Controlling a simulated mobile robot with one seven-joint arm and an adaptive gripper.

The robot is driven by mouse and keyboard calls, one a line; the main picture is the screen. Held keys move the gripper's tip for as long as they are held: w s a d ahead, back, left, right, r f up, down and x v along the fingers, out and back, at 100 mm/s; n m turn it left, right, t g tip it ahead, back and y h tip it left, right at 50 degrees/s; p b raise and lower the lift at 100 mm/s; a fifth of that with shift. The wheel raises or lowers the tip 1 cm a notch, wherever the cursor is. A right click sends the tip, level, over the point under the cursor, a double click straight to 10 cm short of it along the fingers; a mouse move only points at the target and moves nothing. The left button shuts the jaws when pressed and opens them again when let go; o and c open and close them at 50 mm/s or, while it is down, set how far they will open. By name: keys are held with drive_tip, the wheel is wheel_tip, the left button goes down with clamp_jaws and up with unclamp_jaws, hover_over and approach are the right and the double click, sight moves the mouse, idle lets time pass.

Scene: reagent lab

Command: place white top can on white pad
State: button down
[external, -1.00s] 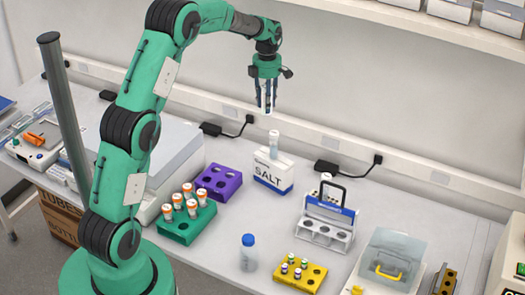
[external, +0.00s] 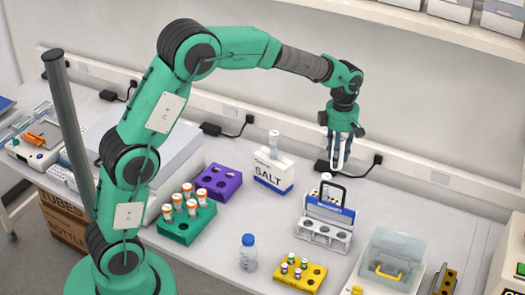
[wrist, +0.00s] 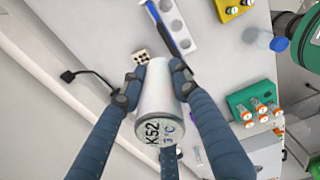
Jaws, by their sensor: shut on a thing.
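My gripper (external: 339,158) is shut on a white can (wrist: 154,98), holding it in the air above the back of the bench, behind the white rack. In the wrist view my gripper (wrist: 155,77) has a finger on each side of the can. The can's near end carries dark lettering that reads "K52" and "3 °C". In the external view the can shows only as a white strip between the fingers. I cannot make out a separate white pad on the pale bench in either view.
A white rack (external: 325,236) with a blue-and-black handle stands below and left of my gripper. Bench right of the white rack's back is clear.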

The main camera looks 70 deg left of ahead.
drive_tip(key=d+m+b, duration=0.2)
drive_tip(key=d, duration=1.4)
wheel_tip(320, 180, down, 20)
drive_tip(key=shift+s+a, duration=0.35)
drive_tip(key=shift+w+r, duration=0.1)
drive_tip(key=shift+w, duration=0.05)
drive_tip(key=w, duration=0.5)
drive_tip(key=w+f, duration=0.1)
drive_tip(key=w, duration=0.4)
drive_tip(key=w+a, duration=0.1)
drive_tip(key=w, duration=0.4)
drive_tip(key=shift+w+f, duration=0.2)
drive_tip(key=shift+w, duration=0.15)
drive_tip(key=shift+f, duration=1.75)
drive_tip(key=shift+f, duration=0.1)
